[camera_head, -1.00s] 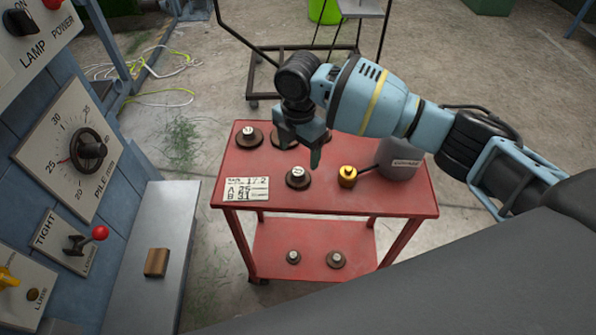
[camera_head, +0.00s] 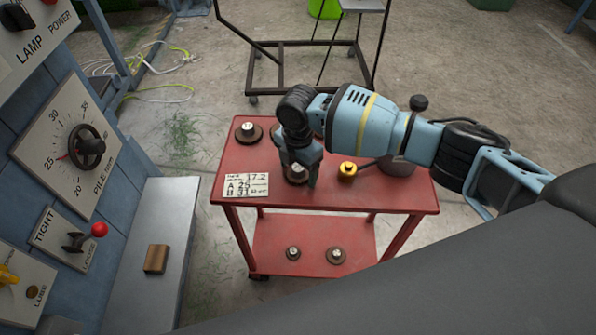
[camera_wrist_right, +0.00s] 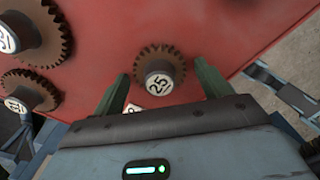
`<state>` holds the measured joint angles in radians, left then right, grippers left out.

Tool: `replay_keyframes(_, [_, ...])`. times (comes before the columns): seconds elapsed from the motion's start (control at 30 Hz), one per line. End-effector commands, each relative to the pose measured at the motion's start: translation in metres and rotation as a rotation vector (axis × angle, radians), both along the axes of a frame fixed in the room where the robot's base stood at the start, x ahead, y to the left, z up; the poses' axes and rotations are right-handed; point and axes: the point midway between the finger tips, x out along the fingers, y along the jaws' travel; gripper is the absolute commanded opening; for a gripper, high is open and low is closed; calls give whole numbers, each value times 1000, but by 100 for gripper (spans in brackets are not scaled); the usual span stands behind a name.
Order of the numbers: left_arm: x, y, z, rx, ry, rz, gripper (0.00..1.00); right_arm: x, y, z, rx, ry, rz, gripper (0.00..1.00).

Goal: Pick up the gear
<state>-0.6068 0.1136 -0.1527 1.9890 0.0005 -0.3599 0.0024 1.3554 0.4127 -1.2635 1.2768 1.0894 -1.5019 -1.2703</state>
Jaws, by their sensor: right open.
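A brown gear with a white-topped hub (camera_head: 297,172) lies on the red cart's top, partly hidden by my right gripper (camera_head: 300,175). In the right wrist view this gear (camera_wrist_right: 159,77) shows its teeth and the number 25 on its hub. My right gripper (camera_wrist_right: 160,85) is open, with its green fingers on either side of the gear, which is not clamped. More gears sit to the left in the wrist view, one at the upper left (camera_wrist_right: 32,45) and one below it (camera_wrist_right: 30,92). In the head view another gear (camera_head: 248,132) lies at the cart's back left. My left gripper is not in view.
The red cart (camera_head: 390,200) has a card (camera_head: 247,185) at its front left, a brass oil can (camera_head: 347,171) right of the gripper, and two gears on its lower shelf (camera_head: 315,240). A blue control panel stands left, beside a grey bench (camera_head: 165,225).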

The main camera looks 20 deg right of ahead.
Motion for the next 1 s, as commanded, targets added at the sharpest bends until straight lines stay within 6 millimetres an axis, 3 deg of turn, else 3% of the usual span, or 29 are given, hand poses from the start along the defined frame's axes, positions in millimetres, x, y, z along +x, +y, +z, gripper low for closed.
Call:
replay_keyframes(0.1, [0,0,0,0,-1,0,88,0,0,0,0,0,0,76])
replay_keyframes(0.5, [0,0,0,0,-1,0,88,0,0,1,0,0,0,25])
replay_keyframes(0.83, [1,0,1,0,-1,0,88,0,0,4,0,-1,0,25])
replay_keyframes(1.0, [1,0,1,0,-2,0,88,1,0,17,1,-3,1,25])
